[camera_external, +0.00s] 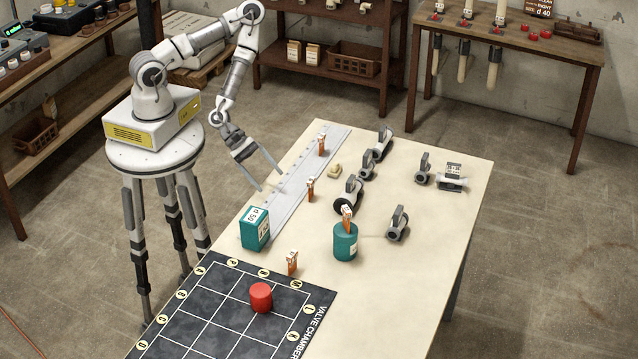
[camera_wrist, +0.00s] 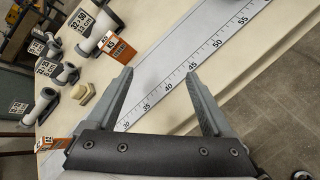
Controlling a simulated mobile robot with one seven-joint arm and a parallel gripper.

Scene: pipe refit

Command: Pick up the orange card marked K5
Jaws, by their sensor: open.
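The orange card marked K5 (camera_wrist: 121,51) stands upright by the ruler's edge in the wrist view, left of and beyond my left fingertip. In the external view, the card matching its position (camera_external: 310,190) stands at the strip's right edge, its mark too small to read. My gripper (camera_external: 271,181) hangs over the table's left edge, left of that card. In the wrist view my gripper (camera_wrist: 157,73) is open and empty, its fingers spread over the ruler. A second orange card (camera_wrist: 52,143) shows at the lower left of the wrist view, its label unreadable.
The pale ruler strip (camera_external: 275,204) runs along the table's left side. A beige nut (camera_wrist: 83,93) and several grey pipe fittings (camera_external: 349,195) lie beside K5. A teal box (camera_external: 255,229), a teal can (camera_external: 346,241) and a dark grid mat (camera_external: 215,310) are nearer the camera.

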